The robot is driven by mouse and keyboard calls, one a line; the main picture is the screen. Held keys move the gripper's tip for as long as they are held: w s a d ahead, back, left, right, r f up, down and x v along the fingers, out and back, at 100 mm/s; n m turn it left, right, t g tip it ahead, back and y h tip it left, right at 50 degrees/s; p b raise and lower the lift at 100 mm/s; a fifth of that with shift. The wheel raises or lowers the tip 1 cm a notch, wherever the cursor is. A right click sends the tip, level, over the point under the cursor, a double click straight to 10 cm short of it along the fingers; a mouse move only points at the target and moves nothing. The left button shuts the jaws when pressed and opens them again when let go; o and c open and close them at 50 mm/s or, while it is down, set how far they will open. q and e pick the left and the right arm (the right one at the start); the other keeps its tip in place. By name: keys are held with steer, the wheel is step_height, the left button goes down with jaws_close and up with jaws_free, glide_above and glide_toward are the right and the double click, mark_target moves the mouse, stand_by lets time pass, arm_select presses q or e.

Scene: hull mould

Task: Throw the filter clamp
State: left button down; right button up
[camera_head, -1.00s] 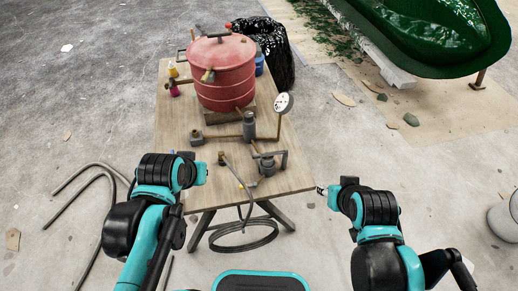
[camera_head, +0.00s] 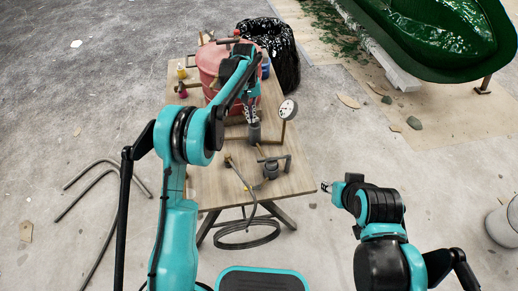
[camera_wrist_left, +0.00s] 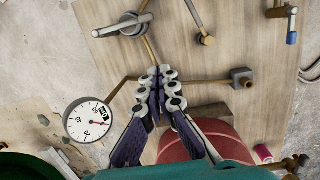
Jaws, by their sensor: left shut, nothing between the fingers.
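A grey cylindrical fitting (camera_head: 254,134) stands on the brass pipe between the red pot and the front of the wooden table. I cannot tell for sure which part is the filter clamp. My left gripper (camera_head: 252,121) reaches down over this fitting with its fingers shut and nothing between them. In the left wrist view its fingers (camera_wrist_left: 159,88) lie together and hide the fitting; contact is unclear. A grey fitting with a bar handle (camera_head: 270,166) sits nearer the table's front; it also shows in the wrist view (camera_wrist_left: 133,26). My right gripper (camera_head: 325,187) is empty-looking beside the table's right edge.
The red pot (camera_head: 209,62) stands behind my left arm, partly hidden. A white dial gauge (camera_head: 288,109) rises close right of the left gripper. A hose valve (camera_head: 228,161) lies at the front of the table (camera_head: 205,190). A black bag (camera_head: 283,48) stands behind.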

mark_target(273, 158)
arm_select(q)
steer(key=s+d+f+b, duration=0.1)
steer(key=s+f+b, duration=0.1)
steer(key=f, duration=0.6)
steer(key=s+d+f+g+b, duration=0.1)
steer(key=s+d+f+b, duration=0.1)
steer(key=f, duration=0.6)
steer(key=shift+s+d+f, duration=0.15)
steer(key=shift+s+d, duration=0.05)
steer(key=shift+s, duration=0.05)
steer(key=shift+d, duration=0.1)
